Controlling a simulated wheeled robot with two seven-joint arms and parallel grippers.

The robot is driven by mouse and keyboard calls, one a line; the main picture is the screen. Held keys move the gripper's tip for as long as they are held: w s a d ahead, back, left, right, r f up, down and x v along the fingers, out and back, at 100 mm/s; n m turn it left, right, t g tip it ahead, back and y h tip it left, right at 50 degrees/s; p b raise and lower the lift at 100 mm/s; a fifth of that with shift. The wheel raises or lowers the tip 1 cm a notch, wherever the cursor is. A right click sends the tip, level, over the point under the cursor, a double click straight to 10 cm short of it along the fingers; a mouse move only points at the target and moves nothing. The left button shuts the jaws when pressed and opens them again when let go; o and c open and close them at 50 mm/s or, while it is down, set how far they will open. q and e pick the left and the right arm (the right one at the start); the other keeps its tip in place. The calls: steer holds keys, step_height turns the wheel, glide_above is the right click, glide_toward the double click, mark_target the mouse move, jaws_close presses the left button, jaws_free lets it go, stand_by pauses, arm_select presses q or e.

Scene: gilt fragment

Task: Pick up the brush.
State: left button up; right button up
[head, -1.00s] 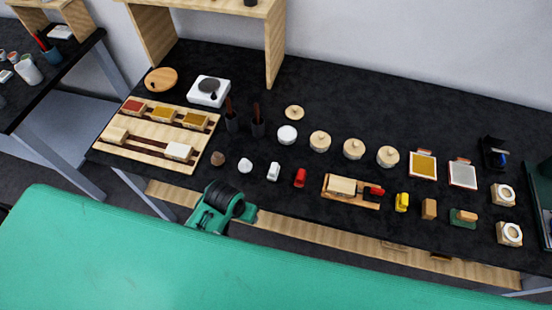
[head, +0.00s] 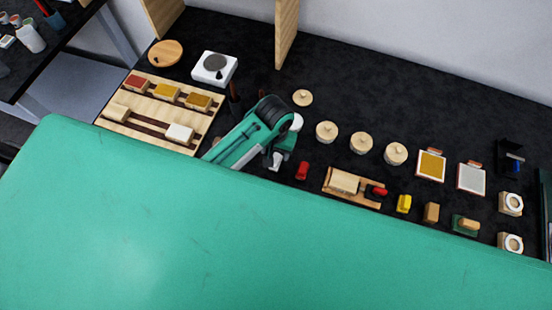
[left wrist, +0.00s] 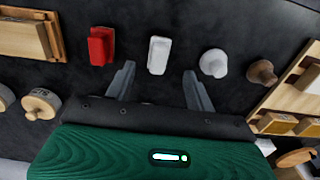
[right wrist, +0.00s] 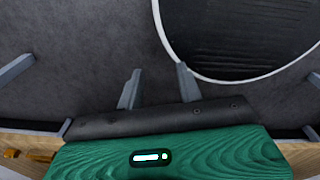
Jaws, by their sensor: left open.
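My left gripper (head: 279,152) reaches over the black bench. In the left wrist view it (left wrist: 160,76) is open and empty, with a small white block (left wrist: 159,55) beyond the gap between its fingertips. A dark cup with a brown stick (head: 235,100), possibly a brush handle, stands left of my arm; my arm hides a second such cup. A green block with a wooden top (head: 466,224) lies at the right front. I cannot tell for sure which item is the brush. My right gripper (right wrist: 158,72) shows only in its wrist view, open and empty over grey floor.
A red block (head: 302,171) lies right of my left gripper. Several round wooden pots, including one (head: 327,132), stand behind it. A wooden tray (head: 340,182) lies at the front. A wooden rack (head: 137,118) with colored blocks is at left.

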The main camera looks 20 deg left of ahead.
mark_target(276, 158)
arm_select(q)
steer(key=shift+f, duration=1)
steer(key=shift+f+p, duration=0.25)
steer(key=shift+p, duration=0.25)
step_height(276, 158, down, 3)
steer(key=shift+w+d+f+p, duration=0.1)
steer(key=shift+w+p, duration=0.05)
steer(key=shift+p, duration=0.6)
steer(key=shift+f, duration=0.7)
arm_select(e)
steer(key=r, duration=0.1)
steer(key=w+r, duration=0.1)
steer(key=r, duration=0.1)
steer(key=shift+w+a, duration=0.1)
steer(key=shift+a, duration=0.1)
arm_select(q)
steer(key=shift+c, duration=0.2)
steer(key=c, duration=1)
arm_select(e)
steer(key=shift+d, duration=0.15)
